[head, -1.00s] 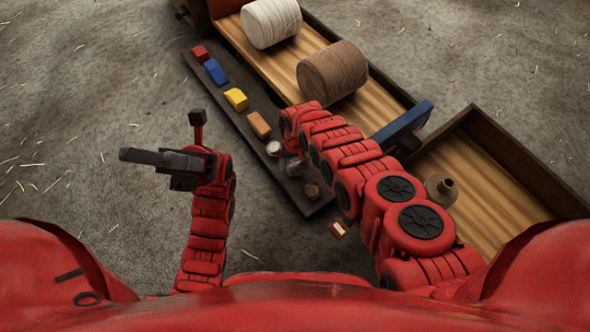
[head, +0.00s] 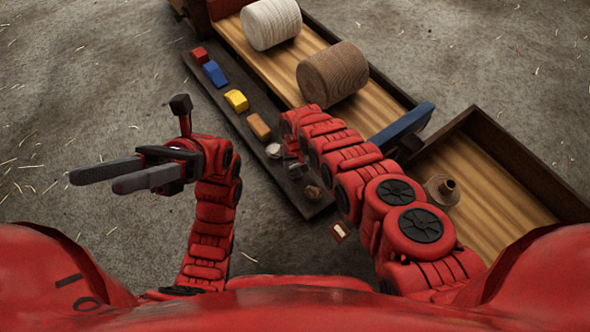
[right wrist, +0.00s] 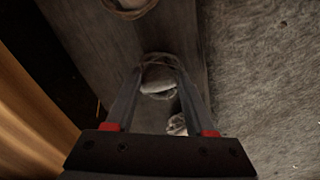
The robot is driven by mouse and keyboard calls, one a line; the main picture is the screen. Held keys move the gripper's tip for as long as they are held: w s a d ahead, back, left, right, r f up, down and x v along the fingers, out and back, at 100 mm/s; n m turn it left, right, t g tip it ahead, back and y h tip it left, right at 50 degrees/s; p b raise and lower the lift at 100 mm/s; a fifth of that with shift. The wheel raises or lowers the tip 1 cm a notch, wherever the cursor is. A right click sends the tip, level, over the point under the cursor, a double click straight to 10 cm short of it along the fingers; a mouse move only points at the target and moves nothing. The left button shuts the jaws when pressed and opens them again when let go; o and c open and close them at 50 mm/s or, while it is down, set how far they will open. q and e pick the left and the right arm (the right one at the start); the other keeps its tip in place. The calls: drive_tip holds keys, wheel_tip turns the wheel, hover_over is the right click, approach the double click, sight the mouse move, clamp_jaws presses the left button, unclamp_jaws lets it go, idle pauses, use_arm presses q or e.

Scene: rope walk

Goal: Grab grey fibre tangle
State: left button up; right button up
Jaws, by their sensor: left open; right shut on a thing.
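The grey fibre tangle (right wrist: 158,88) is a small pale bundle on the dark board, between the fingertips of my right gripper (right wrist: 158,74). My right gripper is shut on it. A smaller pale lump (right wrist: 177,124) lies close by, nearer the gripper's palm. A brownish tangle (right wrist: 128,5) lies further along the board. My left gripper (head: 97,182) is open and empty over bare floor at the left.
Floor at left is free.

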drive_tip(key=shift+c, duration=0.7)
